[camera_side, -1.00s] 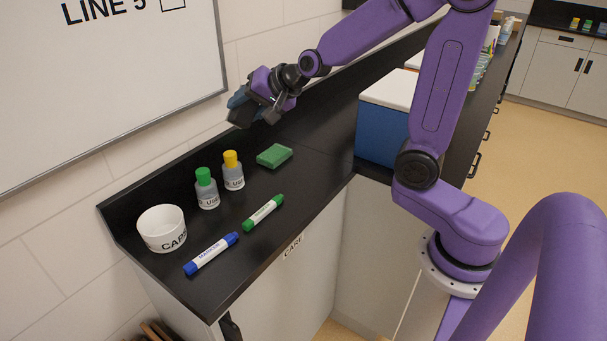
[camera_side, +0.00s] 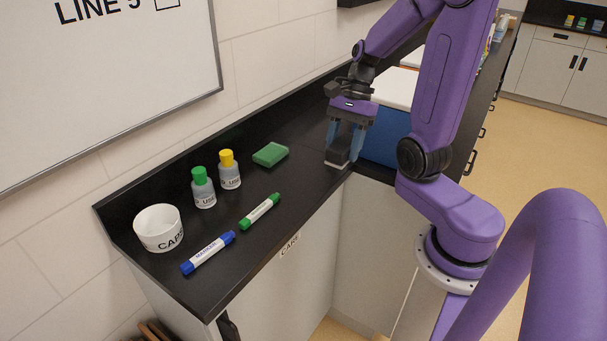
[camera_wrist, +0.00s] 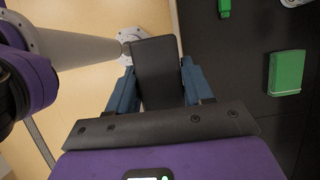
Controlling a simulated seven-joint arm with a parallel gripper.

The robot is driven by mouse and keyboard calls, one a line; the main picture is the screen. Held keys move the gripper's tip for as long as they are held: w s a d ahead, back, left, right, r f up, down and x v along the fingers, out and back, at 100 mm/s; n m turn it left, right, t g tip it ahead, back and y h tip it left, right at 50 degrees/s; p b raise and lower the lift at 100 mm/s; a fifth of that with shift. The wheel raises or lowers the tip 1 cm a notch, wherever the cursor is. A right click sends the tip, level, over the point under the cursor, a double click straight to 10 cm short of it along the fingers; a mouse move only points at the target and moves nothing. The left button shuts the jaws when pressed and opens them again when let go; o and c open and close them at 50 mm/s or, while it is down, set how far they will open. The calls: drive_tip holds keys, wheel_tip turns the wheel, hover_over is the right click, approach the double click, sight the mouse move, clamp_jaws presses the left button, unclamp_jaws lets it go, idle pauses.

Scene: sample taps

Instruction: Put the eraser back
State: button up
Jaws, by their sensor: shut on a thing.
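My gripper (camera_side: 345,145) points down over the right end of the black counter, near its front edge. Its blue fingers are shut on the eraser (camera_side: 338,158), a dark block with a light grey lower part. The wrist view shows the eraser (camera_wrist: 157,72) between the two fingers of my gripper (camera_wrist: 155,85), with its dark top facing the camera. I cannot tell whether the eraser touches the counter. The whiteboard (camera_side: 110,90) hangs on the wall at the upper left.
A green block (camera_side: 270,154), a yellow-capped bottle (camera_side: 229,172), a green-capped bottle (camera_side: 203,190), a green marker (camera_side: 260,211), a blue marker (camera_side: 208,253) and a white cup (camera_side: 158,228) stand or lie left of my gripper. A blue box with a white lid (camera_side: 393,88) stands close at right.

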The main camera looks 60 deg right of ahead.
drive_tip(key=w+d+f, duration=0.3)
drive_tip(key=w+f, duration=0.1)
drive_tip(key=w, duration=0.5)
hover_over(300, 179)
drive_tip(key=d, duration=0.2)
drive_tip(key=f, duration=0.5)
drive_tip(key=shift+s+a+f, duration=0.1)
drive_tip(key=shift+s+a, duration=0.15)
drive_tip(key=shift+s, duration=0.05)
drive_tip(key=shift+w+f, duration=0.15)
drive_tip(key=shift+f, duration=0.05)
drive_tip(key=shift+w+d+f, duration=0.1)
drive_tip(key=shift+w+f, duration=0.05)
drive_tip(key=shift+f, duration=1.5)
drive_tip(key=shift+f, duration=0.1)
drive_tip(key=o, duration=1.1)
